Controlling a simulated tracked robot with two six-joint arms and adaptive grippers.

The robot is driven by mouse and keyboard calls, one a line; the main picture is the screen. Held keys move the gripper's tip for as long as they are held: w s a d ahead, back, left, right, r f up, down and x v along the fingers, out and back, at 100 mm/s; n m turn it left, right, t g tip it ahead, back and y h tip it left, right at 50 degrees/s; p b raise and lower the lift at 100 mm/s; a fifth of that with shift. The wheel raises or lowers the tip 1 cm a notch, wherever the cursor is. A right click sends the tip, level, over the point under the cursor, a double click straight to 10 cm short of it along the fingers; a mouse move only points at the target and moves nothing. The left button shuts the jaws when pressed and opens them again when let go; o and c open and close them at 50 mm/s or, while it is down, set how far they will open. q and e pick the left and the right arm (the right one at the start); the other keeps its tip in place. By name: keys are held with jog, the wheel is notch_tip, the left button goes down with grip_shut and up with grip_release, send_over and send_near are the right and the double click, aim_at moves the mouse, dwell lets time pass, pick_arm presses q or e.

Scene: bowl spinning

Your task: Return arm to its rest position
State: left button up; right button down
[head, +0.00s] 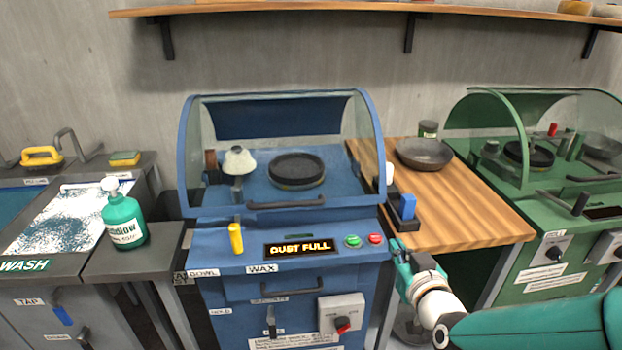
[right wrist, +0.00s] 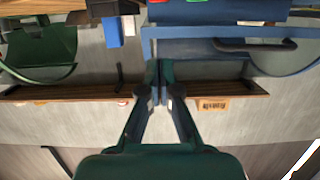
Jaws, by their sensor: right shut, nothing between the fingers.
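My right arm (head: 530,325) comes in from the lower right of the head view. Its right gripper (head: 401,250) is in front of the wooden table's near left corner, beside the right side of the blue machine (head: 225,248). In the right wrist view the two fingers (right wrist: 159,82) meet at their tips, with nothing between them. That view is upside down, with the blue machine at the top. My left gripper is not in view.
The blue machine's display reads "DUST FULL", under a clear hood. The wooden table (head: 465,215) holds a dark bowl (head: 422,154) and a blue block (head: 408,206). A green machine (head: 545,207) stands at right. A teal bottle (head: 124,220) stands at left. A shelf (head: 350,9) runs above.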

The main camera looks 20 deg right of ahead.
jog(key=s+a+f+n+g+y+p, duration=0.1)
jog(key=a+f+g+y+p, duration=0.15)
jog(key=a+f, duration=0.55)
jog(key=s+a+f+n+g+y+p, duration=0.15)
jog(key=a+f+g+p, duration=0.25)
jog(key=f, duration=0.7)
jog(key=s+a+f+m+g+y+p, duration=0.1)
jog(key=s+a+f+g, duration=0.3)
jog(key=s, duration=0.3)
jog(key=s+a+f+m+g+y, duration=0.1)
jog(key=s+a+f+g+y, duration=0.1)
jog(key=s+a+f+g, duration=0.2)
jog(key=s+a+f, duration=0.1)
jog(key=s+f, duration=0.2)
jog(key=s, duration=0.1)
jog(key=shift+a+p, duration=0.25)
jog(key=shift+p, duration=0.15)
jog(key=shift+f, duration=0.1)
jog(key=c, duration=1.9)
grip_release()
